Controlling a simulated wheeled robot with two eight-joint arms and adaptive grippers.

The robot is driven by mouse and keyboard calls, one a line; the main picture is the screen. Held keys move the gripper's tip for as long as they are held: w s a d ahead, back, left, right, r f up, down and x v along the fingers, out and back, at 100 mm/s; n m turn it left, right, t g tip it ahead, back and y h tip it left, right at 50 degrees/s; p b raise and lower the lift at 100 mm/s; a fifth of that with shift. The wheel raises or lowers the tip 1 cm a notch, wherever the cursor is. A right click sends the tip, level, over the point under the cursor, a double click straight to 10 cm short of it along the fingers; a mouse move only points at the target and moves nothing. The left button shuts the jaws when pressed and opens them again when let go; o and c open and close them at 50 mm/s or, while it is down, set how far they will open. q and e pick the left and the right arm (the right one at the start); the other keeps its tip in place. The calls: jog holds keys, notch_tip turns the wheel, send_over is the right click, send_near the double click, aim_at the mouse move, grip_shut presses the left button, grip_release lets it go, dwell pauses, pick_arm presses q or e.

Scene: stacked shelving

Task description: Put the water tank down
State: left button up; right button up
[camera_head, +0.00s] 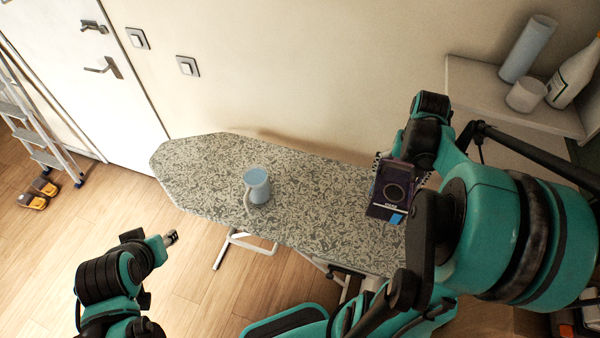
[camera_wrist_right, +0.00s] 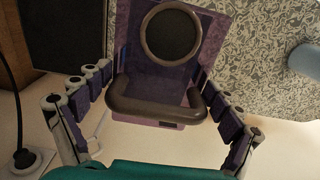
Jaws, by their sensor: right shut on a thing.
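The water tank (camera_head: 392,189) is a dark purple box with a round dark disc on its face and a light blue patch at its lower corner. It shows at the right end of the ironing board (camera_head: 320,195); I cannot tell whether it touches the board. My right gripper (camera_head: 412,158) is shut on it from above. In the right wrist view the tank (camera_wrist_right: 128,72) with its thick brown handle sits between the fingers of the gripper (camera_wrist_right: 157,95). My left gripper (camera_head: 171,238) is off the board's front left, apart from everything; its jaw state is unclear.
A light blue jug (camera_head: 257,184) stands on the board's left-middle. A shelf (camera_head: 490,92) at the right holds a blue cylinder (camera_head: 528,48), a white cup (camera_head: 525,95) and a white bottle (camera_head: 574,72). The board between jug and tank is clear.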

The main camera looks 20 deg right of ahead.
jog(key=shift+w, duration=0.1)
jog(key=shift+w+a, duration=0.1)
jog(key=w+a+f+b, duration=0.2)
jog(key=w+a+f, duration=0.2)
jog(key=a+f, duration=0.6)
jog(key=shift+w+a+f, duration=0.2)
jog(key=shift+a+f, duration=0.05)
jog(key=shift+f, duration=0.2)
jog(key=shift+b, duration=0.3)
